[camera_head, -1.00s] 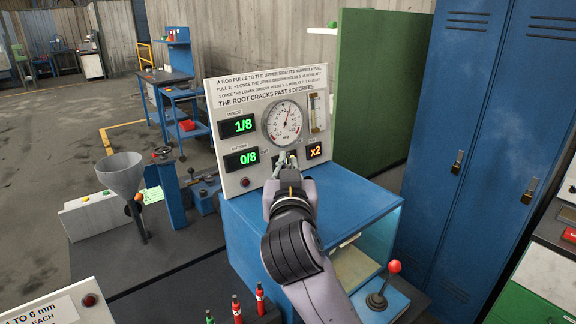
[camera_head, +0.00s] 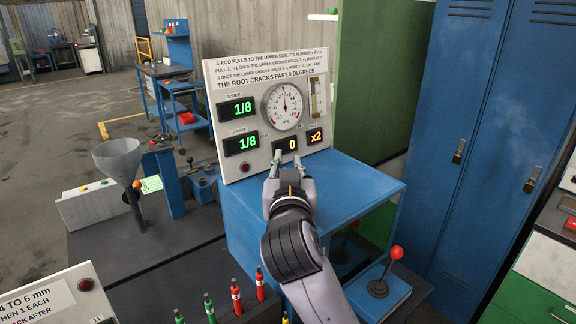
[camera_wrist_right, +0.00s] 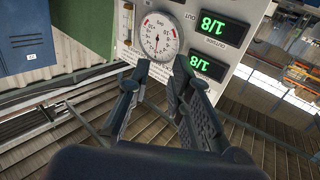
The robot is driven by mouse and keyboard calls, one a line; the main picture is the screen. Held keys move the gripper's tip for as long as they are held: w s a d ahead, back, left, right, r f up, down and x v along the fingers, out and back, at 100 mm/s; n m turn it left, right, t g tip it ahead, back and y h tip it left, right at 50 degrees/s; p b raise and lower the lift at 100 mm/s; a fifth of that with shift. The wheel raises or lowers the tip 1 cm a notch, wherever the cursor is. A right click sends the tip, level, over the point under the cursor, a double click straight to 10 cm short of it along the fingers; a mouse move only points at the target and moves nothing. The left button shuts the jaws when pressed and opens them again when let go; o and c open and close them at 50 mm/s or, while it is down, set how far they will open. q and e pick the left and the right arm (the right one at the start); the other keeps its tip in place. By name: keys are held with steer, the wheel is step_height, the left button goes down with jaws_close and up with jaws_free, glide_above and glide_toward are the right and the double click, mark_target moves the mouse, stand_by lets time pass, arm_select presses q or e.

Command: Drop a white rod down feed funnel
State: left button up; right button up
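The grey feed funnel (camera_head: 118,158) stands upright at the left on a dark bench. I cannot make out a white rod in either view. Several rods with red or green upper parts stand at the front edge, including a red one (camera_head: 260,284) and a green one (camera_head: 208,304). My right gripper (camera_head: 287,163) is in front of the display panel, right of the funnel. Its fingers are apart with nothing visible between them; the right wrist view also shows the open fingers (camera_wrist_right: 157,72). My left gripper is not in view.
The white panel (camera_head: 225,85) carries a round gauge (camera_head: 282,106) and displays reading 1/8, 1/8, 0 and x2. It stands by a blue cabinet (camera_head: 365,185). A red-knobbed lever (camera_head: 396,253) is at the front right. Blue lockers (camera_head: 480,120) stand on the right.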

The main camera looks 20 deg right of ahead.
steer(key=shift+o, duration=0.8)
steer(key=v, duration=1.2)
stand_by(1.5)
